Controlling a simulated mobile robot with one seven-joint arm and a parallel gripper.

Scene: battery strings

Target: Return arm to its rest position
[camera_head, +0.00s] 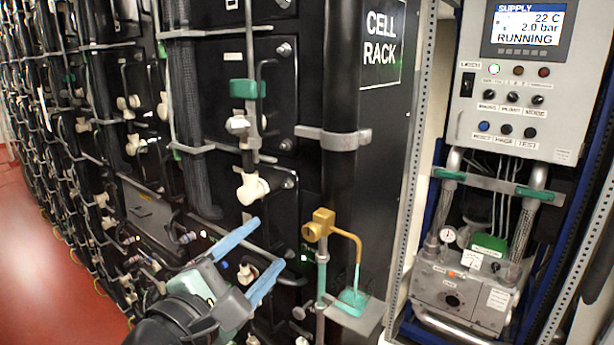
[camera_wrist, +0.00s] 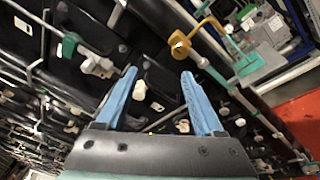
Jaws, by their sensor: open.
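My gripper (camera_head: 252,260) is at the lower middle of the head view, in front of the black cell rack (camera_head: 366,150). Its two blue fingers are apart, with nothing held between them. In the wrist view my gripper (camera_wrist: 160,95) shows the same two spread blue fingers, pointing toward the rack front. A white valve fitting (camera_head: 252,188) sits on the rack just above the fingertips. In the wrist view a small white fitting (camera_wrist: 139,90) appears between the fingers, behind them. I cannot tell the exact distance from the fingers to the rack.
A yellow elbow fitting (camera_head: 318,226) on a stand with a green-tipped spout is right of my gripper, above a small grey shelf (camera_head: 362,316). A supply panel (camera_head: 520,85) reads RUNNING, with a pump unit (camera_head: 465,290) below. Red floor (camera_head: 50,260) lies open at left.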

